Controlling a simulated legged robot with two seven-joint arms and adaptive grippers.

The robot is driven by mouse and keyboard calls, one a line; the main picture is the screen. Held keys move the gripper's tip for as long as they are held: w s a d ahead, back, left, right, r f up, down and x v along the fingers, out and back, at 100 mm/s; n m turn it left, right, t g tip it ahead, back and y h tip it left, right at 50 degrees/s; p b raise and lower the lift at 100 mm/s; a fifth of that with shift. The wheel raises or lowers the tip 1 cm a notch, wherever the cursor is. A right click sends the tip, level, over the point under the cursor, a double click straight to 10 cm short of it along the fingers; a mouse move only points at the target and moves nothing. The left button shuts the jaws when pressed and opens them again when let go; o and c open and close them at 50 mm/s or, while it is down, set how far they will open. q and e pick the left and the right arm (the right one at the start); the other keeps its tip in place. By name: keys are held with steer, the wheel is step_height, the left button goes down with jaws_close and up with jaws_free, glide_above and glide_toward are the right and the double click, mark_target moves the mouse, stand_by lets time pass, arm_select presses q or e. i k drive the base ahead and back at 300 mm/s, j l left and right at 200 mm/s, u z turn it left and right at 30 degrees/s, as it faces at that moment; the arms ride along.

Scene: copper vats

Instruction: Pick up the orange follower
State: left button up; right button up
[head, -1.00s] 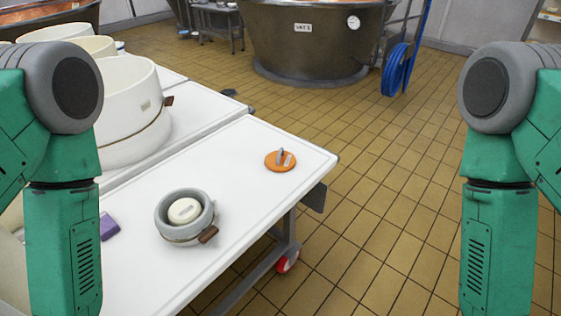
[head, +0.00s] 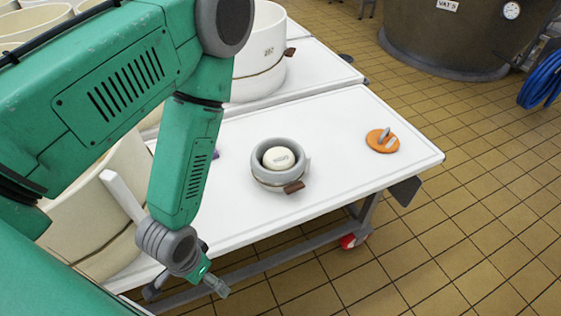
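The orange follower (head: 381,141) is a flat orange disc with a grey upright handle. It lies on the white table (head: 330,118) near its right end. My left gripper (head: 217,287) is low in the picture, in front of the table's near edge, well to the left of and nearer than the follower. It is small and seen edge-on, so its finger opening is unclear. Nothing shows in it. My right gripper is out of view.
A grey ring mould (head: 268,179) with a cream disc (head: 279,158) inside stands on the table, left of the follower. Large white hoops (head: 262,55) stand behind and to the left. A copper vat (head: 440,45) is at the back.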

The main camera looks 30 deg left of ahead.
mark_target(381, 140)
steer(key=i+l+u, duration=0.3)
steer(key=l, duration=0.25)
steer(key=i+l+u, duration=0.1)
steer(key=i+l, duration=0.2)
steer(key=i+l+u, duration=0.15)
steer(key=l, duration=0.2)
steer(key=i+l+u, duration=0.15)
steer(key=l, duration=0.2)
steer(key=i+l+u, duration=0.15)
steer(key=l, duration=0.2)
steer(key=i+l+u, duration=0.15)
steer(key=l, duration=0.2)
steer(key=l+u, duration=0.1)
steer(key=l, duration=0.3)
steer(key=i, duration=0.05)
